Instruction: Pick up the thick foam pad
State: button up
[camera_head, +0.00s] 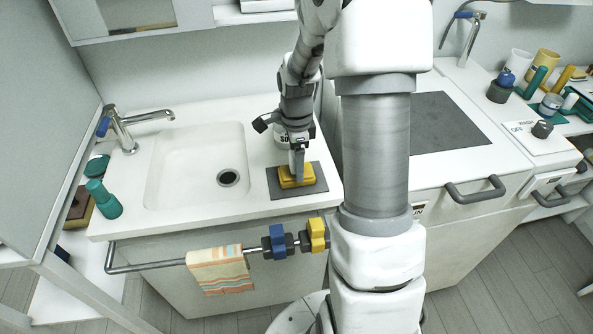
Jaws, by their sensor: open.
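A yellow block-like pad (297,182), which looks like the thick foam pad, lies on a flat dark grey mat (314,188) on the counter, right of the sink. My gripper (297,174) points down at the pad from above. It is open, with its fingertips at or just over the pad's top. I cannot tell whether they touch it. The fingers hide part of the pad's upper face and far edge.
The white sink basin (190,165) with its tap (125,130) is to the left. A towel (220,270) and blue and yellow holders (317,235) are on the front rail (150,266).

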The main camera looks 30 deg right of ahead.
grip_shut()
jog(key=shift+r, duration=0.15)
notch_tip(320, 180, up, 4)
jog(key=shift+p, duration=0.5)
jog(key=s+d+r, duration=0.2)
jog(key=s+r, duration=0.1)
jog(key=s, duration=0.2)
jog(key=s+d+r+p, duration=0.1)
jog(key=s+d+r, duration=0.1)
jog(key=s, duration=0.3)
jog(key=shift+s+d+r, duration=0.35)
jog(key=shift+s+r, duration=0.05)
jog(key=shift+r, duration=0.45)
jog(key=c, duration=0.6)
grip_release()
grip_shut()
